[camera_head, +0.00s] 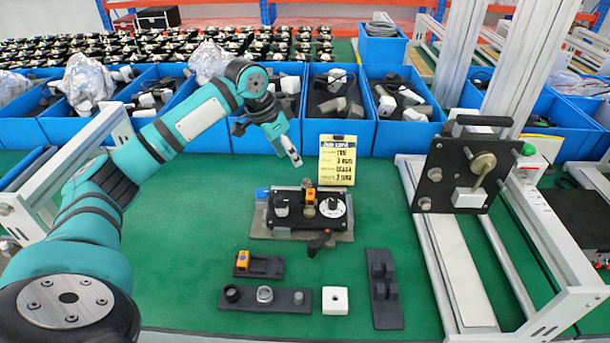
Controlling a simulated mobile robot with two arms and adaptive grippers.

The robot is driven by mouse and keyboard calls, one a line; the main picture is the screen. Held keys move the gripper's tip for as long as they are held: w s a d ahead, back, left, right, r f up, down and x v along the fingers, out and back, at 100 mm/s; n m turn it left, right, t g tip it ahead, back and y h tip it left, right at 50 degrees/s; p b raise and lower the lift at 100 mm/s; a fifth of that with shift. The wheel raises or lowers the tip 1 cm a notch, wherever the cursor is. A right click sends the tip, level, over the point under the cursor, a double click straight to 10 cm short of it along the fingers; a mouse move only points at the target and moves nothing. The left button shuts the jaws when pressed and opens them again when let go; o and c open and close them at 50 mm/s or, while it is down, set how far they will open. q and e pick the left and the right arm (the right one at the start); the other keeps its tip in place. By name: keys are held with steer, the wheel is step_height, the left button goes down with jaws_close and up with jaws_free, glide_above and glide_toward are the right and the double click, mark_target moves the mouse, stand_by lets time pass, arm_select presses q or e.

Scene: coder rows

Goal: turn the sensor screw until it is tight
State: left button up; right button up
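A dark coder unit (296,211) lies on a grey base plate (260,231) in the middle of the green mat. An orange sensor part (309,195) stands upright on it, between a grey knob (282,206) and a white dial (332,207). A small black handled piece (318,243) lies at its front edge. The sensor screw is too small to make out. My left gripper (293,158) hangs above and behind the unit, apart from it, its silver tip pointing down right. Whether its fingers are open or hold something is unclear. My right gripper is not in view.
A yellow card (337,160) stands behind the unit. In front are a holder with an orange part (258,265), a dark parts strip (266,299), a white block (335,300) and a black rack (383,289). Blue bins (341,133) line the back; a rail frame (452,250) stands right.

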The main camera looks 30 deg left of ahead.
mark_target(306, 180)
arm_select(q)
steer(key=x, duration=1)
steer(key=shift+f+p, duration=0.1)
steer(key=shift+p, duration=0.25)
jaws_close()
